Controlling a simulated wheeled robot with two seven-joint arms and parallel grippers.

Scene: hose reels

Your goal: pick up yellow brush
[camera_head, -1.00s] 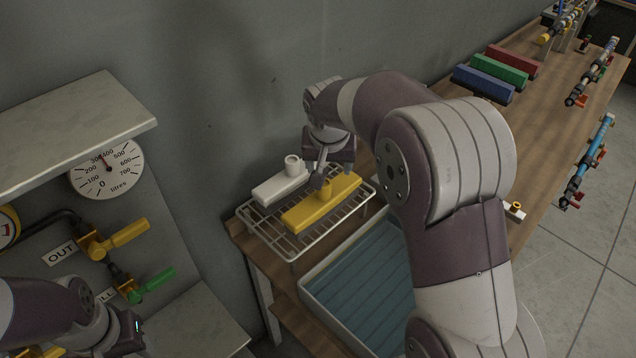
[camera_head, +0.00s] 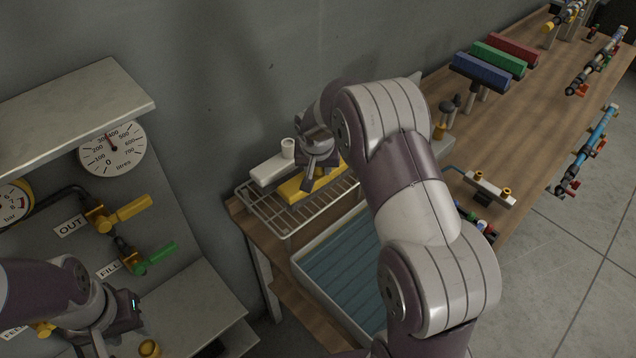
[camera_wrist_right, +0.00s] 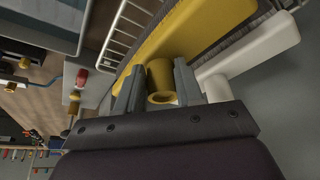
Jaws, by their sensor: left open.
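The yellow brush (camera_head: 300,190) lies on or just above a wire rack, beside a white brush; I cannot tell if it touches the wires. My right gripper (camera_head: 312,180) is over it, pointing down and hiding its middle. In the right wrist view, the yellow brush (camera_wrist_right: 195,30) has a short round hollow handle between my right gripper's two fingers (camera_wrist_right: 160,85). The fingers appear pressed against both sides of that handle. My left gripper (camera_head: 125,325) is at the lower left, away from the brushes, empty as far as I see; its fingertips are mostly hidden.
The white brush (camera_head: 270,169) is close beside the yellow one, along the wall. The wire rack (camera_head: 262,215) sits at the bench end, by a blue-bottomed tray (camera_head: 340,272). Blue, green and red blocks (camera_head: 482,70) stand farther along the bench. A gauge panel (camera_head: 112,148) is on the left.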

